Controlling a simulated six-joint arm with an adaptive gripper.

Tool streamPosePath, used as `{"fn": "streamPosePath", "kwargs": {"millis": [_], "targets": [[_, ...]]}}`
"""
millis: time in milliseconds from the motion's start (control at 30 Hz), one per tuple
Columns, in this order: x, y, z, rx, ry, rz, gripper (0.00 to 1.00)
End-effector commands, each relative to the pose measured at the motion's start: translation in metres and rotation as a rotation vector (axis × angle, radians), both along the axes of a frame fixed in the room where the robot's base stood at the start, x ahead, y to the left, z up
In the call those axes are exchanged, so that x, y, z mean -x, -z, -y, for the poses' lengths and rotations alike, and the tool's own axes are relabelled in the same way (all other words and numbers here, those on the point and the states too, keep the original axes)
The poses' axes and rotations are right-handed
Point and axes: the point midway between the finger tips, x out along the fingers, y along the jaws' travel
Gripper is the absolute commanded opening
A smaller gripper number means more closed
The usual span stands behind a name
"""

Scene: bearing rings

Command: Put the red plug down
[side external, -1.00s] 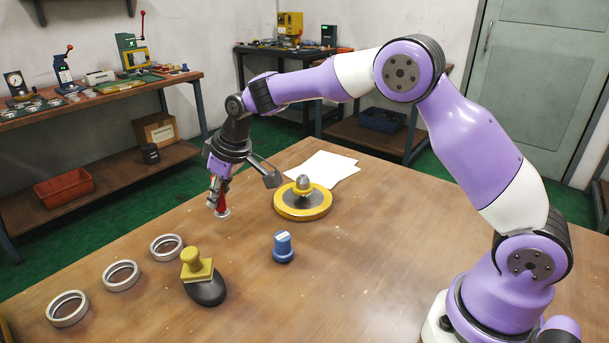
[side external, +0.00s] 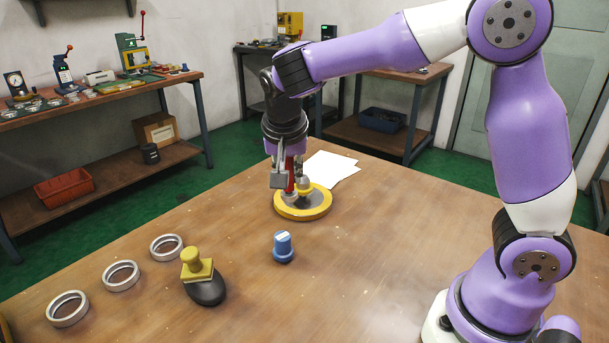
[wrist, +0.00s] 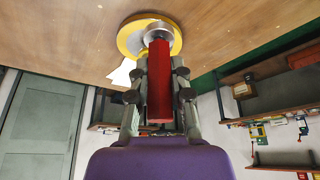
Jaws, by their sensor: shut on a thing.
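The red plug (wrist: 158,95) is between the fingers of my gripper (wrist: 159,78), which is shut on it. In the wrist view its round metal end (wrist: 158,30) points away from the palm and overlaps the yellow-rimmed round plate. In the side view my gripper (side external: 288,183) points down at the left part of that plate (side external: 316,211), and a red strip of the plug (side external: 290,174) shows between the fingers. The plug looks upright. Fingers partly hide its lower end, so I cannot tell whether it touches the plate.
White paper (side external: 333,168) lies behind the plate. A blue cap-like piece (side external: 283,248), a yellow-handled dark stamp (side external: 198,266) and three metal rings (side external: 122,276) stand nearer on the table.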

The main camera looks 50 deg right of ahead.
Motion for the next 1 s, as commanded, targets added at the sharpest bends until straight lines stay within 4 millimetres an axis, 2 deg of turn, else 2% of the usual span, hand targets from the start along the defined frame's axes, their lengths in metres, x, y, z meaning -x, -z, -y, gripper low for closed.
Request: {"fn": "streamPosePath", "kwargs": {"millis": [33,100,200,400,500,667,1000], "targets": [[0.012,0.0,0.019,0.0,0.175,-0.001,0.0],[0.032,-0.001,0.042,0.001,0.436,-0.001,0.0],[0.063,-0.004,0.069,0.001,0.806,-0.002,0.0],[0.118,-0.01,0.097,0.0,1.433,-0.004,0.0],[0.134,-0.012,0.102,0.0,1.628,-0.004,0.0],[0.149,-0.006,0.116,0.005,1.74,-0.006,0.0],[0.177,0.044,0.191,0.002,1.739,-0.007,0.0]]}}
